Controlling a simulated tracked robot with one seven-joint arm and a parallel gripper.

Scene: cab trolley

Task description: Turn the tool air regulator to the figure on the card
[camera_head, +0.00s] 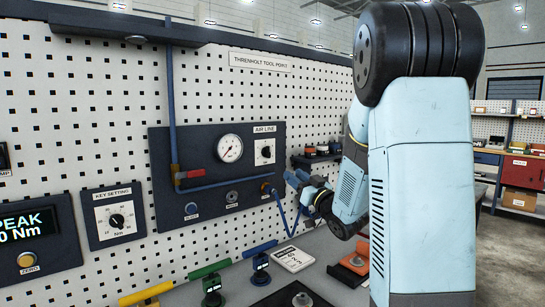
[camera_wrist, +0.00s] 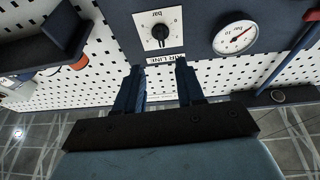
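The air regulator is a white square plate with a black knob (camera_head: 265,152), at the right of the dark AIR LINE panel. It also shows in the wrist view (camera_wrist: 160,31), marked "bar", with the picture upside down. A round pressure gauge (camera_head: 230,149) sits left of it, and it also shows in the wrist view (camera_wrist: 236,35). The card (camera_head: 293,258) lies on the bench; its figure is too small to read. My gripper (camera_wrist: 159,75) is open and empty, with its two blue fingers apart and the knob beyond their tips, not between them.
A red-handled valve (camera_head: 187,174) and blue pipe stand out from the panel. A shelf with small items (camera_head: 316,153) is right of the panel.

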